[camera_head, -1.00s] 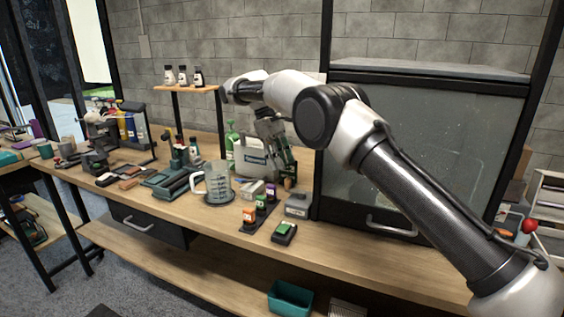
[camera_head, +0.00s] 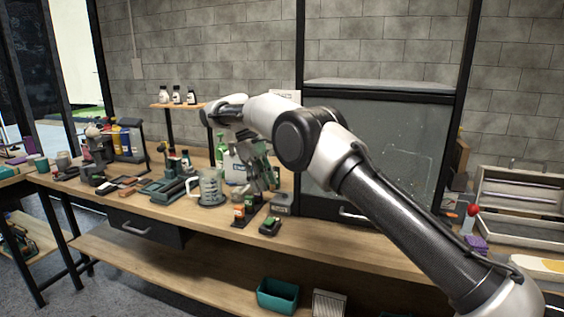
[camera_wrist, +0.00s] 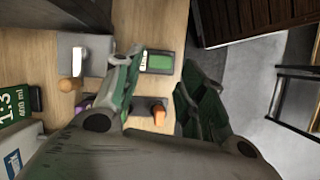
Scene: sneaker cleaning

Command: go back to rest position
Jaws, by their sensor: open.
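My gripper (camera_head: 263,174) hangs over the workbench (camera_head: 340,248) in the head view, in front of the white box (camera_head: 234,168) and near the small bottles. In the wrist view my gripper (camera_wrist: 160,90) has its two green-padded fingers spread apart. Nothing is held between them. A small green-topped block (camera_wrist: 158,61) lies on the bench beyond the fingertips in the wrist view; it also shows in the head view (camera_head: 270,225). My arm reaches across the right half of the head view.
A measuring jug (camera_head: 211,187) stands left of my gripper. A glass-fronted cabinet (camera_head: 385,140) stands behind my arm. Small bottles (camera_head: 177,95) stand on a raised shelf. A teal bin (camera_head: 278,295) sits below the bench. Grey trays (camera_head: 520,200) are at right.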

